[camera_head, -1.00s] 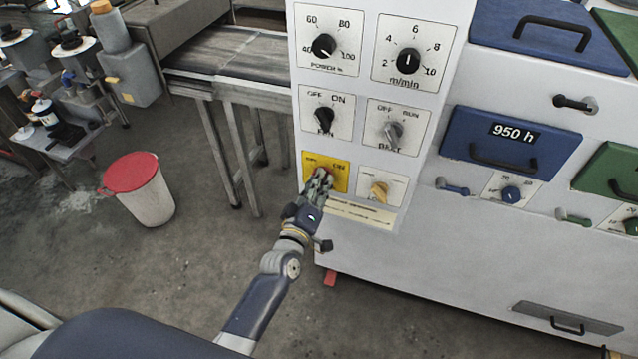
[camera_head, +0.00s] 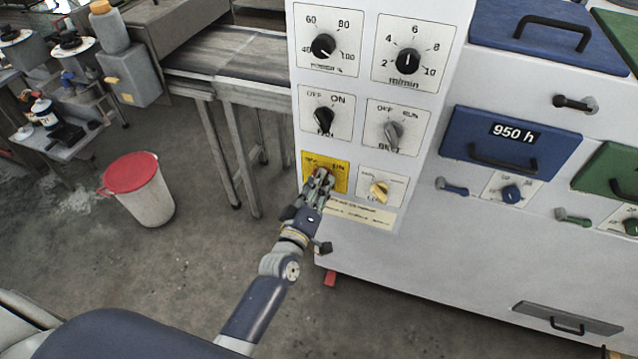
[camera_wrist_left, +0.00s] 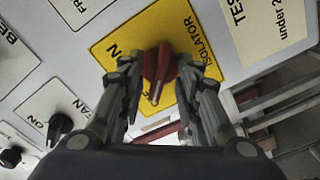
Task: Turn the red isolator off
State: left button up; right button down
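The red isolator knob (camera_wrist_left: 160,72) sits on a yellow plate (camera_wrist_left: 122,40) on the white machine panel. In the left wrist view its white pointer line points down, away from the ON label, toward lettering mostly hidden between the fingers. My left gripper (camera_wrist_left: 158,75) has one finger on each side of the knob. The fingers look spread, with a narrow gap at the left one; contact at the right one is unclear. In the head view my left gripper (camera_head: 319,182) covers the lower part of the yellow plate (camera_head: 342,181). My right gripper is not in view.
Close by are a fan knob (camera_head: 323,119), a grey belt knob (camera_head: 391,131) and a yellow knob (camera_head: 379,190). A paper label (camera_head: 362,215) lies just below. A red-lidded bin (camera_head: 141,190) stands on the floor at left, away from the arm.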

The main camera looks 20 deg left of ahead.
pick_arm(q)
jog(key=s, duration=1.1)
jog(key=shift+s+a, duration=0.15)
jog(key=shift+s, duration=0.15)
jog(key=s+f+m+g, duration=0.2)
jog(key=s+f+g, duration=0.15)
jog(key=f, duration=0.75)
jog(key=s+d+f+m+g+h+b, duration=0.1)
jog(key=s+f+m+g, duration=0.3)
jog(key=f, duration=0.6)
jog(key=s+f+m+g, duration=0.1)
jog(key=s+f, duration=0.4)
jog(key=f, duration=0.6)
jog(key=s+a+f+m+g, duration=0.2)
jog(key=s+f, duration=0.3)
jog(key=s, duration=0.3)
jog(key=s+a+f+m+g+y, duration=0.1)
jog(key=s+a+f+m+g, duration=0.1)
jog(key=s+f, duration=0.4)
jog(key=s+a+f+m+g, duration=0.2)
jog(key=s+a+f+g, duration=0.1)
jog(key=s, duration=0.9)
notch_tip(320, 180, down, 2)
jog(key=shift+f+g+y+b, duration=0.2)
jog(key=shift+g+y+b, duration=0.15)
jog(key=shift+g, duration=0.4)
jog(key=shift+s, duration=0.1)
